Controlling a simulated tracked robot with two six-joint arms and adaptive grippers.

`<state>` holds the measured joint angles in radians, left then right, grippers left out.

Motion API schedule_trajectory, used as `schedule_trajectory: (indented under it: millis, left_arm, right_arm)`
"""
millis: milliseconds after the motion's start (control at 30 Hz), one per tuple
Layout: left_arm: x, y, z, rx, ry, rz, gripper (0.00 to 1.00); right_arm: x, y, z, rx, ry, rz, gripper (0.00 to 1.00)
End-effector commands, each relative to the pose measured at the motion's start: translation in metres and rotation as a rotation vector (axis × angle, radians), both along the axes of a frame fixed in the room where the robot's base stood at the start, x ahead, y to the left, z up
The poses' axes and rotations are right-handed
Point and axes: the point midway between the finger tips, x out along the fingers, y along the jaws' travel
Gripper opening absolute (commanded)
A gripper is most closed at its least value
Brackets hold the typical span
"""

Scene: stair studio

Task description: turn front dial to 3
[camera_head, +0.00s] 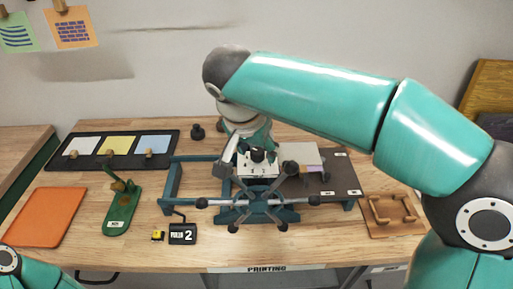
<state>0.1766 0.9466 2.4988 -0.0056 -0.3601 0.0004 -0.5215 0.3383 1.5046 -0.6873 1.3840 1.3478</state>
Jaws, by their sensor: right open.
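A teal-framed press stands on the wooden table, with a star-shaped wheel (252,204) at its front. A white block (258,168) with dark round knobs on it sits behind the wheel; I cannot make out which is the front dial or read its setting. A small black counter (182,234) in front of the press shows "2". My right gripper (250,153) reaches down from above, open, around the top of the white block. Its fingers partly hide the knobs, and contact cannot be told. My left gripper is not in view; only a piece of my left arm shows at bottom left.
A black tray (110,135) with white, yellow and blue cards lies at the back left. An orange sheet (47,215), a green tool stand (118,218) and a small yellow item (157,235) lie left. A wooden frame (394,229) lies right.

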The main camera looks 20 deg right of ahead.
Motion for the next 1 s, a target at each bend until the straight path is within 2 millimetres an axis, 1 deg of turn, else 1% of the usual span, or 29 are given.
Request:
schedule_trajectory:
  millis: [100,433,767,1000]
  left_arm:
    - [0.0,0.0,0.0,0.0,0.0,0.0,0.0]
    - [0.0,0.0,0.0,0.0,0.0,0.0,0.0]
    - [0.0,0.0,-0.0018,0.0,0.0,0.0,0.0]
    - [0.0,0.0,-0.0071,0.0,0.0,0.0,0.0]
  right_arm:
    - [0.0,0.0,0.0,0.0,0.0,0.0,0.55]
    - [-0.0001,0.0001,0.0003,0.0,0.0,0.0,0.0]
    - [-0.0002,0.0001,0.0002,0.002,-0.002,0.029,0.0]
    - [-0.0005,-0.0002,-0.0003,0.003,-0.003,0.142,0.0]
